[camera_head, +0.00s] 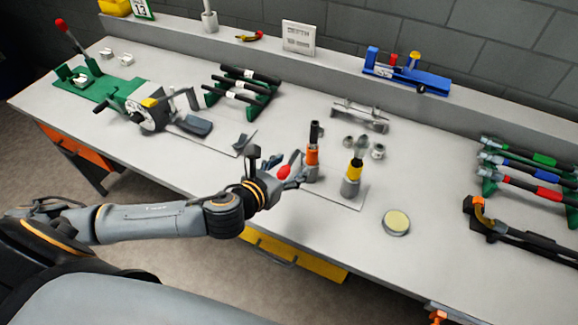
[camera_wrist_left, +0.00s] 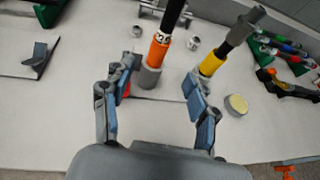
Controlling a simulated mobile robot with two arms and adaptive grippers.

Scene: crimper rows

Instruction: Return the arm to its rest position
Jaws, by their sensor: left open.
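My left arm (camera_head: 150,222) reaches in from the left over the front edge of the bench. My left gripper (camera_head: 281,169) is open above the bench, left of the orange-banded tool (camera_head: 312,155). In the left wrist view the two fingers (camera_wrist_left: 160,90) stand apart with nothing held between them. The orange-banded tool stands upright in a grey holder ahead of the fingers (camera_wrist_left: 156,55). A yellow-banded tool (camera_head: 354,172) stands in another grey holder to its right. A red part (camera_head: 284,172) shows at the gripper, and I cannot tell what it belongs to. My right gripper is out of view.
The grey bench top (camera_head: 300,235) holds a round tin (camera_head: 396,222) on the right. A crimping machine (camera_head: 150,110) and a green tool rack (camera_head: 238,90) stand left. Colour-banded tools (camera_head: 525,180) lie at the right. A yellow drawer (camera_head: 300,258) is below the front edge.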

